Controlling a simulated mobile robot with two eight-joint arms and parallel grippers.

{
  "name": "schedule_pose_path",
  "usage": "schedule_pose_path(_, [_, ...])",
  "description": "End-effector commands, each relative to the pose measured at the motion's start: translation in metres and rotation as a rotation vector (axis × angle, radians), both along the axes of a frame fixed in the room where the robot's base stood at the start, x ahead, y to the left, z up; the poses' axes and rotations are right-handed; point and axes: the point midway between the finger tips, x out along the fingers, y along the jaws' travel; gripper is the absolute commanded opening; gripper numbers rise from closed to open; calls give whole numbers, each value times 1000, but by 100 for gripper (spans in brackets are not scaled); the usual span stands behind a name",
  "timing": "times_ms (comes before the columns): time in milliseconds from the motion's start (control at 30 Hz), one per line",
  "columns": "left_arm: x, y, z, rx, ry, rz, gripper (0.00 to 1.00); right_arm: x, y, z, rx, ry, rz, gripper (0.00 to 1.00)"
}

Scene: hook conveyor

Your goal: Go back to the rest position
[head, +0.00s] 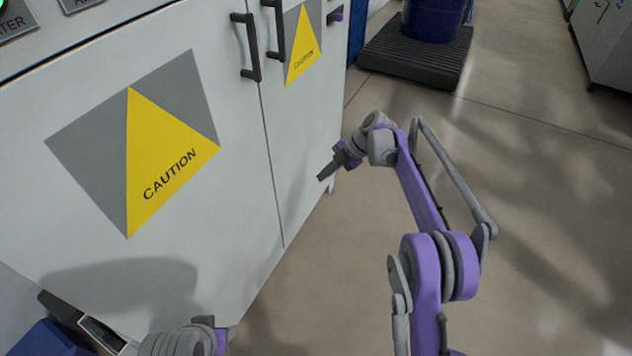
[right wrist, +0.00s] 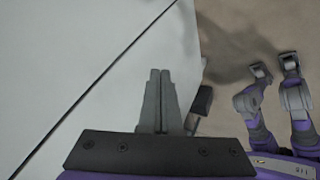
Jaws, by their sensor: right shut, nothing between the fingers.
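My right gripper (head: 325,175) is at the end of the purple and grey right arm, in the middle of the head view. It points left toward the lower right edge of the white cabinet (head: 235,200). In the right wrist view its two fingers (right wrist: 160,75) lie side by side, shut, with nothing between them. The cabinet's white face and a dark door seam are behind them. A grey and purple part of my own body (head: 185,341) shows at the bottom of the head view.
The cabinet has black handles (head: 246,47) and yellow caution signs (head: 165,160). A blue barrel (head: 433,18) stands on a dark ribbed pallet (head: 416,58) at the back. A blue object (head: 45,340) is at the lower left. The floor (head: 540,190) on the right is clear.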

Motion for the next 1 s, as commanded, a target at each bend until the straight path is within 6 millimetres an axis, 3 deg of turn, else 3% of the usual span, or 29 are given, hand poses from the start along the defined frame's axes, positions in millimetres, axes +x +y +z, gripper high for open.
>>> schedule_pose_path(300, [0, 0, 1, 0, 0, 0, 50, -1, -5, 8, -3, 6, -8, 0])
schedule_pose_path(467, [0, 0, 1, 0, 0, 0, 50, -18, -9, 27, -36, 74, -134, 0])
schedule_pose_path(700, [0, 0, 1, 0, 0, 0, 50, -88, -27, 69, -117, 255, -560, 0])
schedule_pose_path(1000, [0, 0, 1, 0, 0, 0, 50, -207, -52, 90, -137, 408, -1141, 0])
